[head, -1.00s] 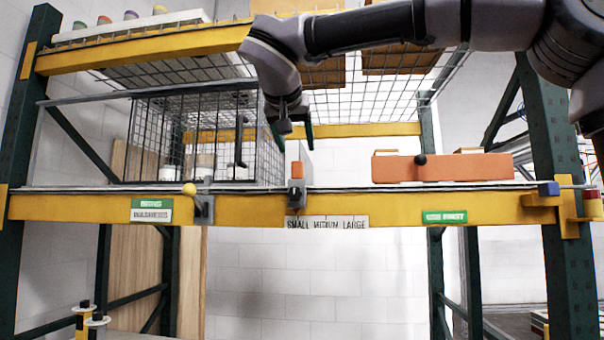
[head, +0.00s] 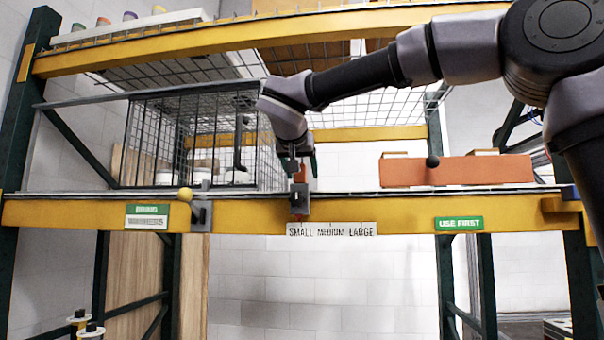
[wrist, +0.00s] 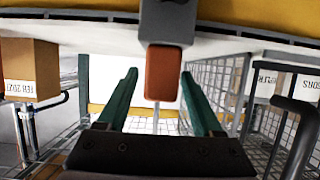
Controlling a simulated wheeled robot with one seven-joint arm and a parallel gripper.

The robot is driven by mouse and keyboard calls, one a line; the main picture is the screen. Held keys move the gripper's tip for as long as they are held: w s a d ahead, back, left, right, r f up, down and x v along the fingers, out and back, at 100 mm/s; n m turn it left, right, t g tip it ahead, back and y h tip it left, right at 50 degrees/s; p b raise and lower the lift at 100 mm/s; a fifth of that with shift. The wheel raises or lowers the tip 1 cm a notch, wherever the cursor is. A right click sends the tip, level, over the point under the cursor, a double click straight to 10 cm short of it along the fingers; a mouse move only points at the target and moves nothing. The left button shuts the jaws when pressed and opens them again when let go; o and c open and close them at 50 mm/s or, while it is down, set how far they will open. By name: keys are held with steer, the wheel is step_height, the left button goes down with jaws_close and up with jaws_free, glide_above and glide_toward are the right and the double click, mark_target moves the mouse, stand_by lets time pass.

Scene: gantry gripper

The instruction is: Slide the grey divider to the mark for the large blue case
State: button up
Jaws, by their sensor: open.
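The divider's slider, a grey clamp with an orange handle (head: 299,184), sits on the yellow shelf beam just above the SMALL end of the label (head: 331,229), left of MEDIUM and LARGE. My gripper (head: 301,165) is directly at the handle in the head view and hides much of the divider panel behind. In the wrist view my gripper (wrist: 159,74) is open, with one green finger to each side of the orange handle (wrist: 163,72). Gaps show on both sides there. I see no blue case.
A wire cage (head: 190,140) stands on the shelf left of the slider. An orange box (head: 455,171) with a black knob lies to the right. A yellow-knobbed grey clamp (head: 200,212) sits on the beam further left. The beam right of the slider looks clear above the label.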

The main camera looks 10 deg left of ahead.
steer(key=shift+w+f, duration=0.15)
steer(key=shift+w, duration=0.2)
jaws_close()
stand_by(1.2)
